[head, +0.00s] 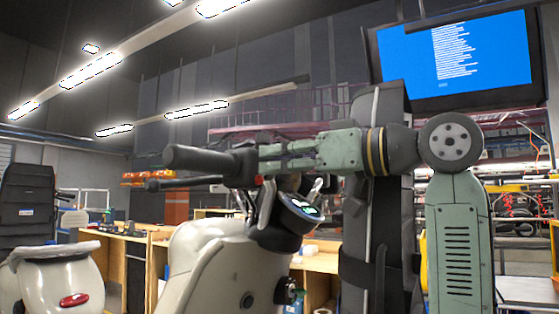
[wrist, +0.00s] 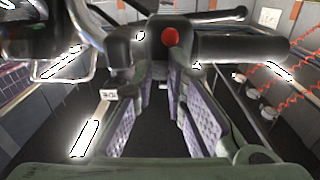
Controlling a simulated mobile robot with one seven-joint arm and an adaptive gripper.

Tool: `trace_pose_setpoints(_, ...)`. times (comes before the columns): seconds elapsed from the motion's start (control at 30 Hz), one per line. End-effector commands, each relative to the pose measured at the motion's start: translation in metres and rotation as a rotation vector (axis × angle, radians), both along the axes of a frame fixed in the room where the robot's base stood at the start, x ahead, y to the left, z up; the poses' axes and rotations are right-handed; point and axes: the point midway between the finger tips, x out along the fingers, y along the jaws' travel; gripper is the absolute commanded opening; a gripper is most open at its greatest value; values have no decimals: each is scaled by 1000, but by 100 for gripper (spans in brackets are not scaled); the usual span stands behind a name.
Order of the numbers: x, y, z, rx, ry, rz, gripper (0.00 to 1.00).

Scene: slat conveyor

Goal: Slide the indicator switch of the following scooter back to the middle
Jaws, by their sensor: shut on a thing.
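The cream scooter (head: 215,262) stands at the centre of the head view, with its black handlebar grip (head: 200,159) pointing left. In the wrist view, the black switch housing (wrist: 150,45) carries a red button (wrist: 171,37), and a black grip (wrist: 240,47) runs off to the right. My gripper (head: 262,158) reaches in from the right at the handlebar. In the wrist view, the fingertips of my gripper (wrist: 168,68) meet the housing just below the red button. They are shut on the indicator switch, which they hide, so its position cannot be told.
A black brake lever (head: 185,183) juts left below the grip. A lit display (head: 303,208) and a mirror-like part (head: 267,205) sit close under my gripper. A second pale scooter (head: 60,272) stands at the left. A blue screen (head: 455,58) hangs at upper right.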

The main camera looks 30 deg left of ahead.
Motion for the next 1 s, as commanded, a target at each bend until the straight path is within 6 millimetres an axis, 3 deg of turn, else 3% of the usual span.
trace_pose_setpoints(0.57,-9,0,0,-1,0,0,0)
trace_pose_setpoints(0.6,-9,0,0,-1,0,0,14)
trace_pose_setpoints(0.9,-9,0,0,-1,0,0,33)
trace_pose_setpoints(1.0,-9,0,0,-1,0,0,33)
